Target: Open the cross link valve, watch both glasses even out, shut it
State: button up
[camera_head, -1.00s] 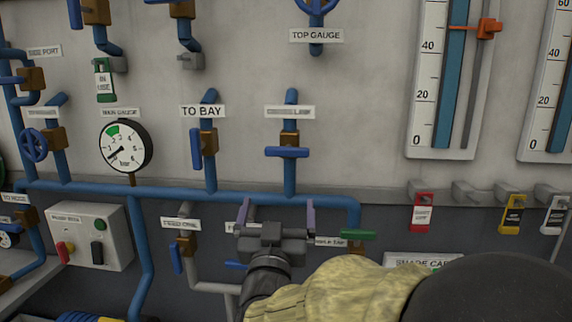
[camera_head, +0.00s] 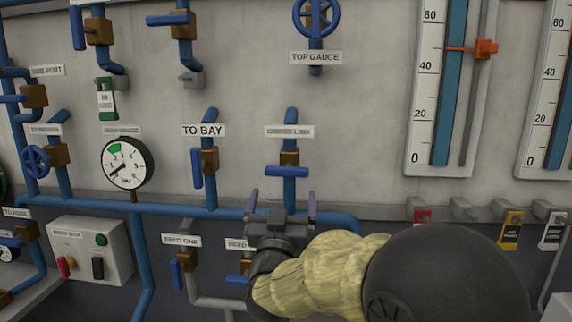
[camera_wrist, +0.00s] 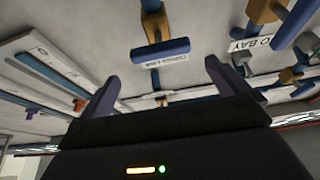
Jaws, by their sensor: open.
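The cross link valve's blue lever (camera_head: 288,171) lies crosswise over its vertical blue pipe, below a brass body (camera_head: 289,158) and the label CROSS LINK (camera_head: 290,131). It also shows in the wrist view (camera_wrist: 160,50), ahead of and above the fingers. My gripper (camera_head: 283,198) is open and empty, its two purple fingers pointing up just below the lever, apart from it. The left glass (camera_head: 453,80) is a tall scale with a blue column and an orange pointer (camera_head: 485,49). The right glass (camera_head: 560,110) is partly cut off by the picture edge; the tops of both columns are out of view.
The TO BAY valve (camera_head: 209,160) with an upright blue lever stands left of the cross link. The TOP GAUGE handwheel (camera_head: 316,18) is above. A blue header pipe (camera_head: 160,207) runs below. Coloured tags (camera_head: 511,230) hang at the right. Bare wall surrounds the cross link.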

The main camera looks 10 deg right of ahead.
aim_at(286, 173)
jog(key=p+x, duration=0.3)
jog(key=x, duration=0.5)
jog(key=shift+w+d+r, duration=0.15)
jog(key=shift+w+r, duration=0.1)
jog(key=shift+w, duration=0.05)
jog(key=shift+w+d+p, duration=0.1)
jog(key=shift+w+p, duration=0.2)
jog(key=shift+w, duration=0.15)
jog(key=c, duration=0.6)
